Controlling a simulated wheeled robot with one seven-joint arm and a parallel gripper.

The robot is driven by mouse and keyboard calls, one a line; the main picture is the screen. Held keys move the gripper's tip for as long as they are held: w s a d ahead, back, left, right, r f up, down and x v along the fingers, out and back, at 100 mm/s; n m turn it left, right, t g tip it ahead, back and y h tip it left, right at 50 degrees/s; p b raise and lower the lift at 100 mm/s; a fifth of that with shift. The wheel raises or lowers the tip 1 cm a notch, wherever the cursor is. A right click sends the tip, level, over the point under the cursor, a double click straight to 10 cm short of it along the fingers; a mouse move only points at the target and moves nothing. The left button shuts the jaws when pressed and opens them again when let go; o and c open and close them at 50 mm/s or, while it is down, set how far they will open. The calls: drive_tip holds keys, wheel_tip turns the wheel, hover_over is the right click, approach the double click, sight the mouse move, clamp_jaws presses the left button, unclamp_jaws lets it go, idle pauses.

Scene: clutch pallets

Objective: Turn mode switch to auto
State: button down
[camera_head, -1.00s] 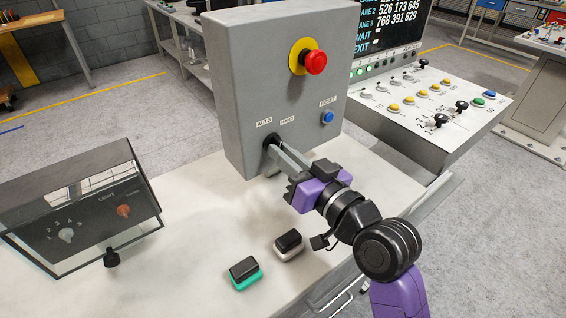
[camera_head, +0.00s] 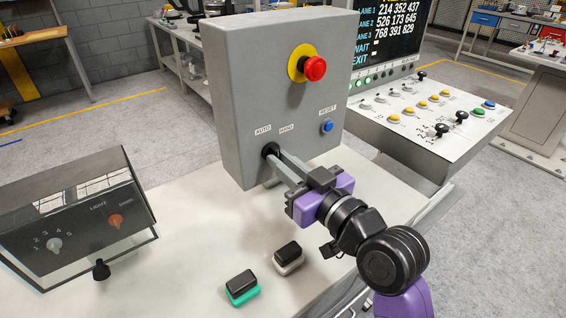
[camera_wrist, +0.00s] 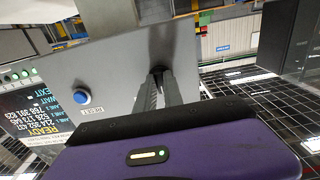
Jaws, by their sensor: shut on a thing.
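The mode switch (camera_head: 270,150) is a black knob on the lower front of a grey control box (camera_head: 228,100), below the AUTO and HAND labels. My gripper (camera_head: 277,158) reaches it from the front right, with its two grey fingers shut on the knob. The fingers cover most of the knob, so which label it points to cannot be told. In the wrist view the black knob (camera_wrist: 158,71) shows at the tips of the fingers, against the grey panel (camera_wrist: 115,65).
A red emergency button (camera_head: 315,68) on a yellow ring and a blue RESET button (camera_head: 327,126) are on the same box. A sloped console (camera_head: 400,130) stands to the right. A glass-covered LIGHT box (camera_head: 75,230) is at left. Two small black-topped blocks lie on the table (camera_head: 190,205) in front.

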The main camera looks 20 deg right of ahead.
drive_tip(key=c, duration=1.5)
unclamp_jaws()
drive_tip(key=shift+o, duration=0.2)
drive_tip(key=shift+s, duration=0.1)
drive_tip(key=b+v, duration=0.1)
drive_tip(key=v, duration=0.6)
drive_tip(key=shift+s, duration=0.3)
drive_tip(key=shift+d, duration=0.15)
drive_tip(key=s+d+f+m+t+h, duration=0.3)
drive_tip(key=s+d+m+h, duration=0.2)
drive_tip(key=s+d+h, duration=0.1)
drive_tip(key=s+a+f+g, duration=0.1)
drive_tip(key=s+f, duration=0.3)
drive_tip(key=s, duration=0.4)
drive_tip(key=s+a+f+n+g, duration=0.1)
drive_tip(key=s+f+g, duration=0.1)
drive_tip(key=s+f, duration=0.3)
drive_tip(key=s+a+f+g+p, duration=0.1)
drive_tip(key=s+f, duration=0.3)
drive_tip(key=s, duration=0.8)
drive_tip(key=shift+s+a+f+n+g+y, duration=0.3)
drive_tip(key=shift+a+g+y, duration=0.1)
drive_tip(key=shift+g, duration=0.3)
